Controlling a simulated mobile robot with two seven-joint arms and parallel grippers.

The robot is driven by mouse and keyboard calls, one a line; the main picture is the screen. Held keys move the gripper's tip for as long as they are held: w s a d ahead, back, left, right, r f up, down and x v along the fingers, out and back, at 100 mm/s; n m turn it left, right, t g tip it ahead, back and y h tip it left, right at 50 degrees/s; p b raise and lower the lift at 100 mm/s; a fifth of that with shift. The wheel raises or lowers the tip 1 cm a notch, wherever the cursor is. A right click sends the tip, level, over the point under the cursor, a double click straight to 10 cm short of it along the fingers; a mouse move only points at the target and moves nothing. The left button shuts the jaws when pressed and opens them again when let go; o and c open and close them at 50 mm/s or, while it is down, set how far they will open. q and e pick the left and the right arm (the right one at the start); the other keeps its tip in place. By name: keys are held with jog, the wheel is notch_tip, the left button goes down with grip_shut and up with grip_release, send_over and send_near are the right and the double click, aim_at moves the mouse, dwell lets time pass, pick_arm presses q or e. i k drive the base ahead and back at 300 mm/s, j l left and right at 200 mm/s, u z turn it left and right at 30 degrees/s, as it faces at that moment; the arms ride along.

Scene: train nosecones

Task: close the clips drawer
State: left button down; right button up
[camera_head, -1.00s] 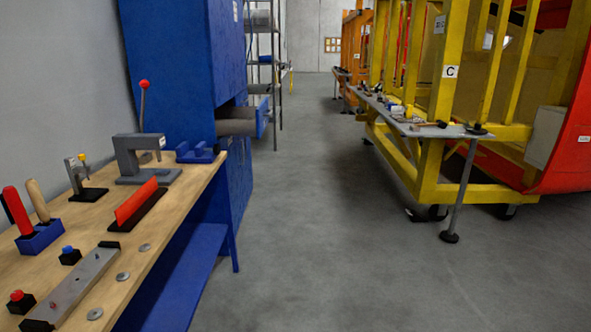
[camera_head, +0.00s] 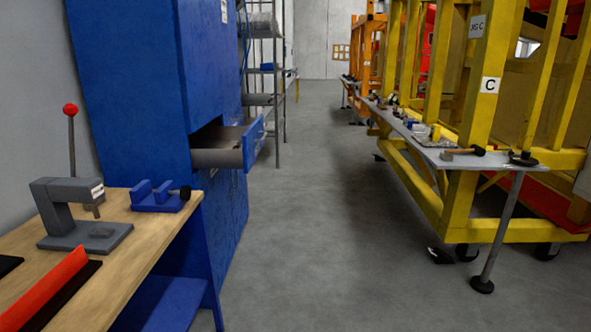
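An open drawer (camera_head: 222,146) juts out to the right from the tall blue cabinet (camera_head: 135,95), past the end of the workbench. It has a blue front panel (camera_head: 254,142) and a grey side. No label on it is readable from here, and its contents are hidden. Neither of my grippers shows in the head view.
A wooden workbench (camera_head: 135,236) with a grey press (camera_head: 75,205), a blue fixture (camera_head: 160,196) and a red bar (camera_head: 45,286) stands at left. A yellow frame (camera_head: 455,205) with a narrow shelf (camera_head: 425,145) stands at right. The grey floor aisle (camera_head: 325,230) between is clear.

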aim_at(211, 147)
jog(key=i+l+u, duration=0.25)
jog(key=i, duration=0.15)
jog(key=i+l+u, duration=0.5)
jog(key=i+u, duration=0.15)
jog(key=i+l+u, duration=0.65)
